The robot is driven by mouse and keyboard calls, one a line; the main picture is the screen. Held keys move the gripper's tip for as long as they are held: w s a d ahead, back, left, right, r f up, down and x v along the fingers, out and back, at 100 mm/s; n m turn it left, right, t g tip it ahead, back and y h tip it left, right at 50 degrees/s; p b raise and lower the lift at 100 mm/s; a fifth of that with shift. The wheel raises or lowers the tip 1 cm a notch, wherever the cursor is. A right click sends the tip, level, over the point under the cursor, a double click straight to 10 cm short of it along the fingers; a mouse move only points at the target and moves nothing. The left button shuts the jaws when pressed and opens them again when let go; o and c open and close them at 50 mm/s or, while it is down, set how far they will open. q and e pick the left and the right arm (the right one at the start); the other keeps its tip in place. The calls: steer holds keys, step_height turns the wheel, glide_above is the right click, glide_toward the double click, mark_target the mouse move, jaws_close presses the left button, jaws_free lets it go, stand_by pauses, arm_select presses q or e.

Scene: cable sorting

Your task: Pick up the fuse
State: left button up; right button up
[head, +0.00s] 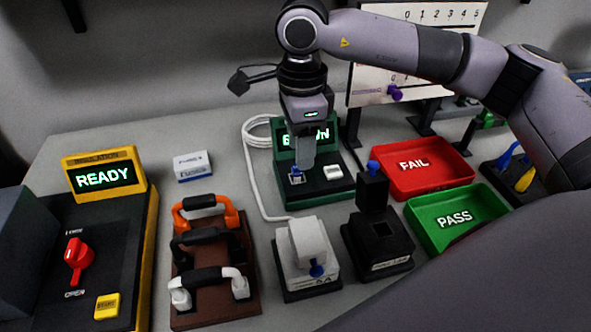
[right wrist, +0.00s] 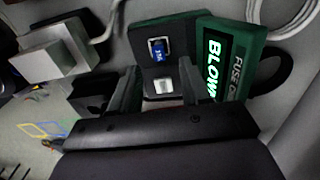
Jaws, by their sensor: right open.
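A small blue fuse (right wrist: 158,48) sits in the metal-edged slot of the green fuse checker (right wrist: 185,25). In the head view the fuse (head: 296,179) shows just below my gripper's fingertips, partly hidden by them. The checker's (head: 290,195) lit display reads "BLOWN" in the right wrist view. My right gripper (head: 301,152) points down over the checker in the head view. My left gripper is not in view.
A red FAIL tray (head: 447,180) and a green PASS tray (head: 480,229) stand at right. A white plug block (head: 308,262) and a black socket block (head: 378,250) stand in front.

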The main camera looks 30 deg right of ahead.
step_height(320, 180, down, 4)
steer(key=shift+a+f, duration=0.1)
jaws_close()
steer(key=shift+r, duration=0.2)
step_height(320, 180, up, 23)
steer(key=p, duration=0.4)
stand_by(0.6)
steer(key=shift+f, duration=0.2)
